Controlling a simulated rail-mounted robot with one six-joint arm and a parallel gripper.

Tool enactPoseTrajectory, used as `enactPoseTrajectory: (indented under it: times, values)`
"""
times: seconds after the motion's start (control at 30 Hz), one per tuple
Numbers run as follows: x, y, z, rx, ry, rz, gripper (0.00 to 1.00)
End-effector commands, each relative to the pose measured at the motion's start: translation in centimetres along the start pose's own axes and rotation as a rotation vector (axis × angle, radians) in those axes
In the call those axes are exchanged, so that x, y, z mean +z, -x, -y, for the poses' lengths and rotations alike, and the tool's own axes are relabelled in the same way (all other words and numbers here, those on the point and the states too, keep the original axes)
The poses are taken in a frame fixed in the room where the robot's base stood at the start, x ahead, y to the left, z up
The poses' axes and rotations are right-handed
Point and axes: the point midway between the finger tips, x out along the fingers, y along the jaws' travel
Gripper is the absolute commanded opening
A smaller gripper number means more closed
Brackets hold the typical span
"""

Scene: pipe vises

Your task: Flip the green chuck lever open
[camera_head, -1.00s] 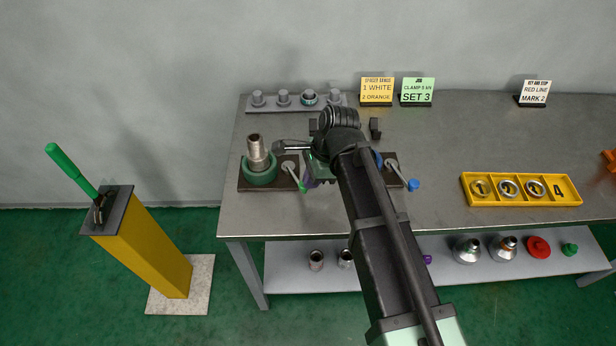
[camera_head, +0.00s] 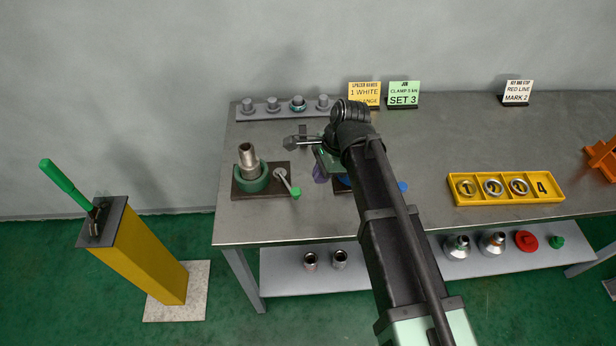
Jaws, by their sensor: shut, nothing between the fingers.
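The green chuck (camera_head: 251,182) is a green ring on a dark plate at the left of the bench, with a metal pipe (camera_head: 248,158) upright in it. Its lever (camera_head: 287,181) is a thin grey rod with a green tip (camera_head: 295,193), beside the ring on the right and slanting toward the front right. My gripper (camera_head: 288,142) is shut and empty. It points left, above and behind the lever in the picture, apart from it. My arm partly hides a second, blue chuck (camera_head: 341,184).
A green-handled lever (camera_head: 66,182) stands on a yellow post at left. A rack with several pegs (camera_head: 272,105) lies behind the chuck. Sign cards stand along the back. A yellow tray (camera_head: 505,188) lies at right. The bench front is clear.

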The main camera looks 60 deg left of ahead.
Motion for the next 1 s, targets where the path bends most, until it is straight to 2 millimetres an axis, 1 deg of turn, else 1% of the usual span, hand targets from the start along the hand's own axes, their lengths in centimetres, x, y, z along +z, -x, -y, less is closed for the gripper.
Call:
enactPoseTrajectory:
  times: [0.03, 0.1, 0.2, 0.3, 0.43, 0.87, 0.93, 1.0]
  values:
    - [0.5, 2.8, 0.0, 0.000, -0.001, 0.000, 0.00]
    - [0.5, 4.5, 0.0, 0.000, -0.001, 0.000, 0.00]
    - [0.5, 6.3, 0.1, 0.000, -0.001, 0.000, 0.00]
    - [0.3, 7.5, 0.1, 0.001, -0.001, 0.000, 0.00]
    - [0.2, 8.0, 0.0, 0.001, 0.000, 0.000, 0.00]
    - [0.1, 7.8, 0.0, 0.001, 0.002, 0.000, 0.00]
    - [0.1, 7.8, 0.0, 0.000, 0.035, 0.000, 0.00]
    - [0.0, 7.8, 0.1, -0.001, 0.133, -0.005, 0.00]
